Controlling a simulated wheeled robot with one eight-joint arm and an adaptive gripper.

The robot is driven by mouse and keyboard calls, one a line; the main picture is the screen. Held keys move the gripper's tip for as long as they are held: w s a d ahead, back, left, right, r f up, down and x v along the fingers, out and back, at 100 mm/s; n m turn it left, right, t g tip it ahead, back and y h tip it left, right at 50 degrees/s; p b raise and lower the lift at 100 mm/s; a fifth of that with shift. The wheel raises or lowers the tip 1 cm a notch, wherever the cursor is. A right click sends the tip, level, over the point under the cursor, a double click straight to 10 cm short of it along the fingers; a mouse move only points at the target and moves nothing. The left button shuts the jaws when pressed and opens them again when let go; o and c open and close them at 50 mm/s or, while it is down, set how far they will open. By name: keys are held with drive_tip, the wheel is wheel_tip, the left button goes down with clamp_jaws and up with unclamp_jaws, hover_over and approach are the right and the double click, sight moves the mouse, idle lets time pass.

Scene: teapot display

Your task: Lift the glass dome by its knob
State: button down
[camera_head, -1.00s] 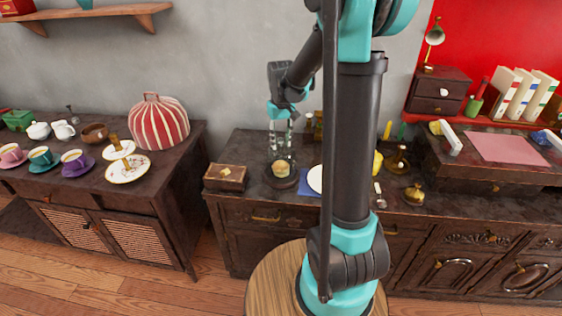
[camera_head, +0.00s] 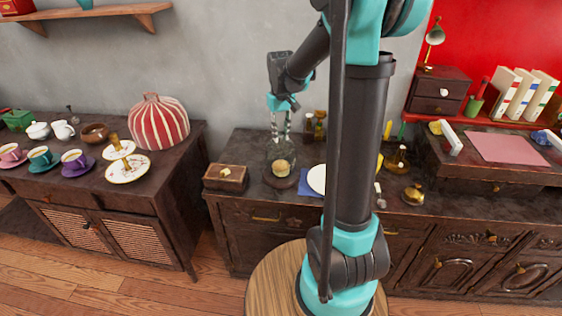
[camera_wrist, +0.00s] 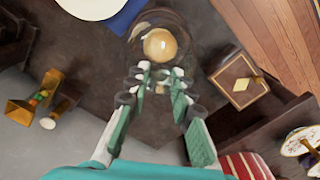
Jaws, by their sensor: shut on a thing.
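The clear glass dome (camera_head: 269,152) is in the head view on the middle cabinet, with a round golden bun (camera_head: 281,168) showing through it. A dark round base (camera_head: 281,183) is below. My gripper (camera_head: 281,138) points down from above, its fingers shut at the dome's top on the knob. I cannot tell whether the dome's rim touches the base.
A wooden box (camera_head: 226,178) stands close left of the dome. A white plate (camera_head: 317,179) on a blue cloth (camera_head: 305,188) lies to the right. My arm column hides part of the cabinet to the right.

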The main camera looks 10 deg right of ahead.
drive_tip(key=shift+r, duration=3.05)
